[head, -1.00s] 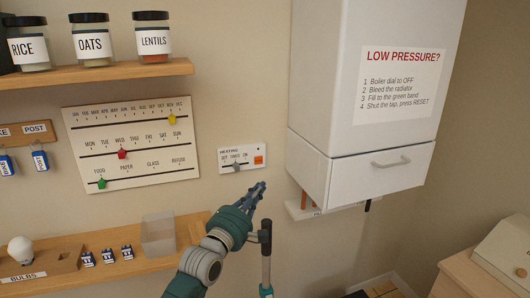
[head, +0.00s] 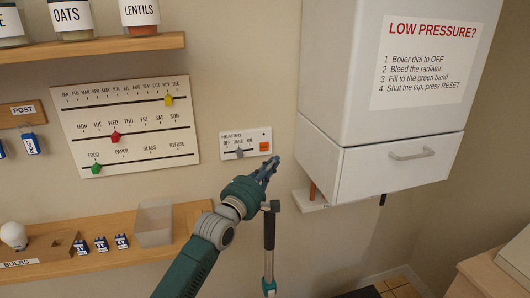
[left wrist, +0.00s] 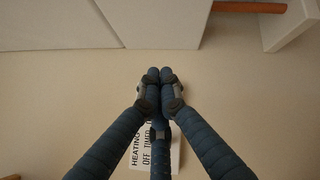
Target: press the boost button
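A white heating panel (head: 231,143) is on the wall, with a slider for OFF, TIMER and ON and an orange button (head: 265,147) at its right end. The button's lettering is too small to read. My left gripper (head: 272,165) is just below and right of the orange button in the head view; whether it touches the wall cannot be told. In the left wrist view its fingers (left wrist: 160,76) are together, with nothing seen between them. There the heating panel (left wrist: 138,157) shows partly behind the fingers, and the orange button is hidden. My right gripper is not in view.
A white wall cabinet (head: 385,155) juts out right of the heating panel, with a small white ledge (head: 310,201) under it. A planner board (head: 129,125) with coloured sliders is to the left. A wooden shelf (head: 110,262) holding a clear bin (head: 154,224) lies below.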

